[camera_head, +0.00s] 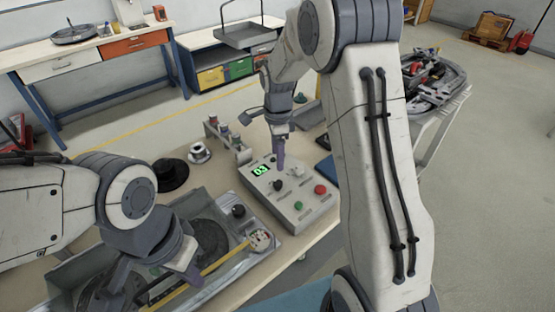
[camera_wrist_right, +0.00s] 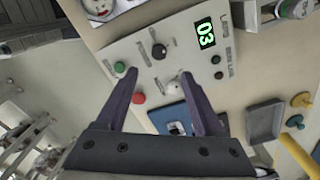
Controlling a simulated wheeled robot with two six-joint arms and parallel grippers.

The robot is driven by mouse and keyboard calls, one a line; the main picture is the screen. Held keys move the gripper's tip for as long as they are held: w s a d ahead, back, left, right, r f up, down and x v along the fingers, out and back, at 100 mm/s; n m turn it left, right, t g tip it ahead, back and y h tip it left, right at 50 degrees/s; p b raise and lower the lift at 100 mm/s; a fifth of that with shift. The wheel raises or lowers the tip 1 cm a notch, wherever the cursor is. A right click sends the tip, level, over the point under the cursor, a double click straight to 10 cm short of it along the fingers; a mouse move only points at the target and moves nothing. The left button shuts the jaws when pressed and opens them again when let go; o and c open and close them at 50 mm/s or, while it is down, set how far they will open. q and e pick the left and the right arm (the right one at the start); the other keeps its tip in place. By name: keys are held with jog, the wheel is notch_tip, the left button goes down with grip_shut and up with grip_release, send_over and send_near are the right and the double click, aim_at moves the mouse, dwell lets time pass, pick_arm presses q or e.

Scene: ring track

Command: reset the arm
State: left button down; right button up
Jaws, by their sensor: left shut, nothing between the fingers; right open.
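My right gripper (camera_head: 279,165) is open and empty above the control box (camera_head: 318,207), near its back edge. In the right wrist view my open right fingers (camera_wrist_right: 159,78) point over the same box (camera_wrist_right: 140,50), which shows a green "03" display (camera_wrist_right: 205,34), a black knob (camera_wrist_right: 159,51), a light toggle or knob, a green button (camera_wrist_right: 120,67) and a red button (camera_wrist_right: 138,98). I cannot tell whether the fingertips touch anything. My left gripper (camera_head: 187,272) is shut and empty above the grey tray with the yellow strip at the lower left.
A dark disc (camera_head: 170,174), a small white-rimmed part (camera_head: 200,153) and a rack of spools (camera_head: 227,138) stand behind. A cart with clutter (camera_head: 432,80) is at the right. Workbenches line the back.

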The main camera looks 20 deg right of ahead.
dwell(0.3)
jog(key=s+a+r+n, duration=0.6)
jog(key=s+a+n, duration=0.6)
jog(key=s+a+r+n, duration=0.1)
jog(key=s+n, duration=0.6)
jog(key=s, duration=0.1)
jog(key=s+a+n+y, duration=0.1)
jog(key=s+a+n, duration=0.1)
jog(key=s+n, duration=0.5)
jog(key=shift+s+a+r+n, duration=0.25)
jog(key=shift+s+r+n, duration=0.15)
jog(key=shift+s, duration=0.8)
